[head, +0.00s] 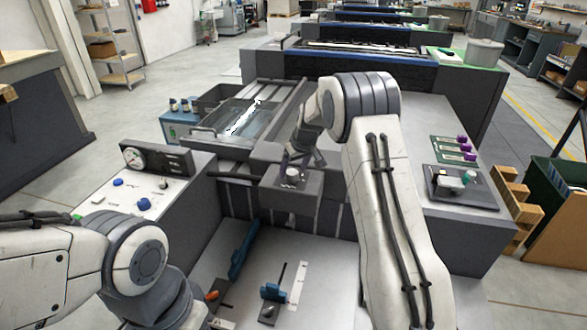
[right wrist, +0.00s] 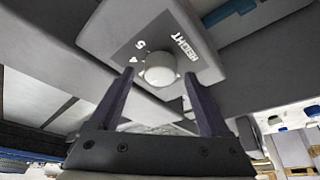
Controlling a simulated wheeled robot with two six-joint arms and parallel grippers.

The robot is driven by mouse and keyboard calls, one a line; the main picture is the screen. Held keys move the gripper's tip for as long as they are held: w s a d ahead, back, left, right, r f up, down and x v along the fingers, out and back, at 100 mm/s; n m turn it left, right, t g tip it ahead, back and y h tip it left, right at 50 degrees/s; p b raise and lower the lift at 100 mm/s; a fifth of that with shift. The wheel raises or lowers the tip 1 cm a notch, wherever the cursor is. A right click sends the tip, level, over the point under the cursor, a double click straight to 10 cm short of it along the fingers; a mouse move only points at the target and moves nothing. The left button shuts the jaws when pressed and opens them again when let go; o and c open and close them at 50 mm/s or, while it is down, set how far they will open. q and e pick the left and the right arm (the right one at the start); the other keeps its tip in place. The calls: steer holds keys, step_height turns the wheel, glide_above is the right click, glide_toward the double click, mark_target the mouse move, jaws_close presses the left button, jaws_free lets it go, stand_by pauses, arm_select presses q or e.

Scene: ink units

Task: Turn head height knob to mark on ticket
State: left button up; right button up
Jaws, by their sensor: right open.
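The head height knob (right wrist: 160,70) is a pale round knob on a grey block marked "HEIGHT", with the figures 5 and 4 beside it. In the head view the knob (head: 292,174) sits on top of the grey block (head: 291,199) at the centre. My right gripper (right wrist: 159,74) is open, with one dark finger on each side of the knob and gaps showing. In the head view my right gripper (head: 300,157) is at the knob, partly hidden by my arm. I cannot make out a ticket for certain. My left gripper is out of view.
A panel with a dial gauge (head: 134,156) and blue knobs (head: 144,203) stands at left. A glass-topped tray (head: 238,118) lies behind the block. A blue clamp-like part (head: 272,292) and a white strip (head: 298,284) lie below. A control plate (head: 461,187) is at right.

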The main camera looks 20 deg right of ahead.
steer(key=shift+w+f, duration=0.15)
steer(key=shift+f, duration=0.2)
jaws_close()
